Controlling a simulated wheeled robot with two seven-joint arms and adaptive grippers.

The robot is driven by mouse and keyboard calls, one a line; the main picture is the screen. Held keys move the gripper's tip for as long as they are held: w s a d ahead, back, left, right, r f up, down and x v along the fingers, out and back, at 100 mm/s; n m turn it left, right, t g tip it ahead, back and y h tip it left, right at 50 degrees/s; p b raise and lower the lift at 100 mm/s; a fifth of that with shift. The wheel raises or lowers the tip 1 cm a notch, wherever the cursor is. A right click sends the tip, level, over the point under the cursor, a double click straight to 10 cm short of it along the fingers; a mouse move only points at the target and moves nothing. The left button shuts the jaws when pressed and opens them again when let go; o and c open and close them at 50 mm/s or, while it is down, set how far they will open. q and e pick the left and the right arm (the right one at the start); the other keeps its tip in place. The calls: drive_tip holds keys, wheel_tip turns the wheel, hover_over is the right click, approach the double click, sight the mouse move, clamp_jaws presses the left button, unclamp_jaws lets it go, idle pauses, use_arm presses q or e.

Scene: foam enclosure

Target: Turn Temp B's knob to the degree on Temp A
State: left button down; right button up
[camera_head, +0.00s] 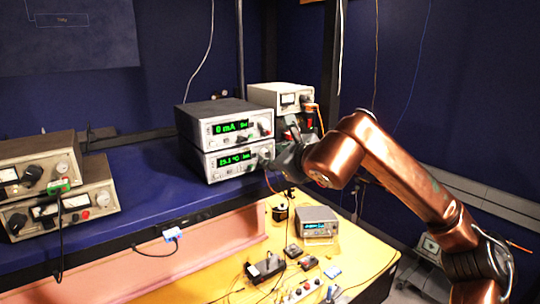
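Two stacked grey instruments stand on the blue shelf. The upper instrument (205,112) has a green display that seems to read 0 mA. The lower instrument (205,163) has a green display that seems to read about 25.1 °C. I cannot make out any Temp A or Temp B label. My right gripper (275,161) is at the right end of the lower instrument's front. It covers that corner, so any knob there is mostly hidden. I cannot tell whether it touches a knob or how far its fingers are apart. My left gripper is out of view.
More grey instruments (30,150) are stacked at the left, and another (272,90) stands behind at the right. The blue shelf (145,190) is clear between the stacks. Below, a yellow bench (355,245) holds a small meter (316,215), a black adapter (265,268) and cables.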

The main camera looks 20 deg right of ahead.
drive_tip(key=v, duration=0.8)
drive_tip(key=shift+s, duration=0.4)
drive_tip(key=shift+r, duration=0.15)
